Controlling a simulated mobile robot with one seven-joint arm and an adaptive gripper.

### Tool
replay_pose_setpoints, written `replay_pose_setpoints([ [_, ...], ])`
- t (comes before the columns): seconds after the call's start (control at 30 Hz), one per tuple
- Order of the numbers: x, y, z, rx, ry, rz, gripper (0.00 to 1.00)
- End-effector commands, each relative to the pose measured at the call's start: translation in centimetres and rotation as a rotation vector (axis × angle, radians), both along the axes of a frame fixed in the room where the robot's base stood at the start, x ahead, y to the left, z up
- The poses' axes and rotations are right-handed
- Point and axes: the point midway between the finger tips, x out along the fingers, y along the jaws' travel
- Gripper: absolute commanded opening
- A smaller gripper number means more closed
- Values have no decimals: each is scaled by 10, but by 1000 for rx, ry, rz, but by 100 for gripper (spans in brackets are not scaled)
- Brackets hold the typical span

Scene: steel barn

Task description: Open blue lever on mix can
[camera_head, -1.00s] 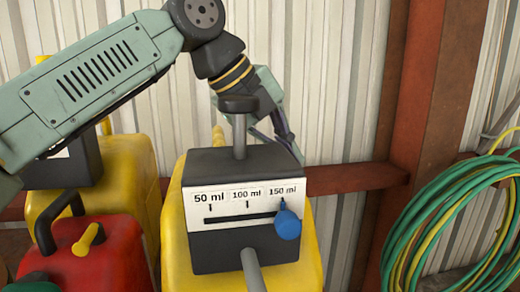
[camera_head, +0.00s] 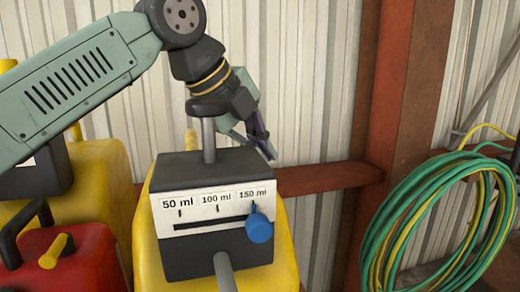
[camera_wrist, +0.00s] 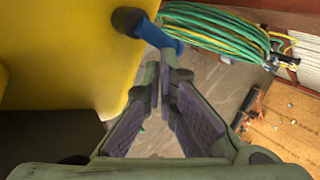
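The yellow mix can (camera_head: 147,268) stands at the lower middle of the head view, with a dark dosing box on top. A round blue knob (camera_head: 259,229) sits under the 150 ml mark of its slider. In the wrist view a blue lever (camera_wrist: 152,32) with a dark pivot sticks out from the yellow can wall (camera_wrist: 60,45). My gripper (camera_head: 270,155) is behind and to the right of the box. In the wrist view its fingertips (camera_wrist: 167,75) nearly meet, just below the lever's free end, with nothing visible between them. Contact with the lever cannot be told.
A red can (camera_head: 85,262) and another yellow can (camera_head: 100,170) stand to the left. A coiled green and yellow hose (camera_head: 385,230) hangs at the right. A rusty post (camera_head: 395,100), a horizontal beam (camera_head: 330,178) and a corrugated wall (camera_head: 310,60) are behind.

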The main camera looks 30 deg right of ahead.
Motion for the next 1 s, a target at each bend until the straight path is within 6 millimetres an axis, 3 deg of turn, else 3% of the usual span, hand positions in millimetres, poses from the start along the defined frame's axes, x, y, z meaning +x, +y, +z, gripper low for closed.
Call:
replay_pose_setpoints([
  [0.47, 2, 6, 6, 0, -2, 1, 0],
  [1.0, -5, 64, 86, -2, -1, -1, 0],
])
